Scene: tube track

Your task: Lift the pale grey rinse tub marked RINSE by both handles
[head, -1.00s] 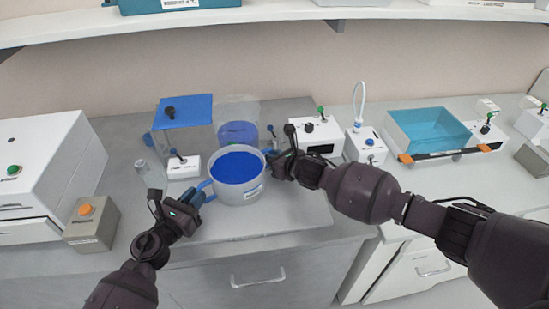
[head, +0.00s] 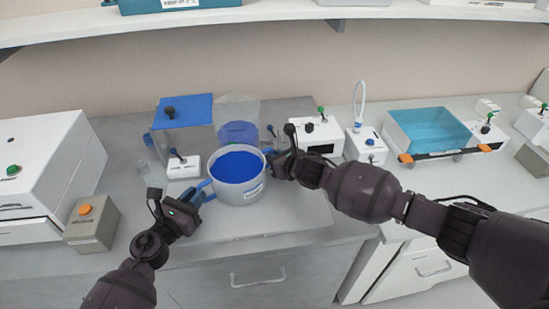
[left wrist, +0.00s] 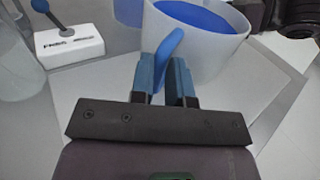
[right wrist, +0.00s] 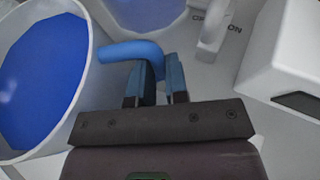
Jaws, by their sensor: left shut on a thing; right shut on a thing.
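The pale grey rinse tub (head: 240,192) stands upright on the mat at the middle of the bench, with blue liquid inside and a blue handle on each side. It also shows in the left wrist view (left wrist: 205,55) and the right wrist view (right wrist: 82,85). My left gripper (head: 202,192) is shut on the left handle (left wrist: 170,48). My right gripper (head: 273,162) is shut on the right handle (right wrist: 130,50). The jaws hide part of each handle. The label on the tub's front is too small to read. I cannot tell whether its base touches the mat.
Behind the tub are a blue-lidded clear box (head: 185,128), a clear blue-filled vessel (head: 238,133) and a white switch block (head: 183,168). A white unit (head: 316,137) is at the back right. A teal basin (head: 430,133) is farther right. The mat in front is clear.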

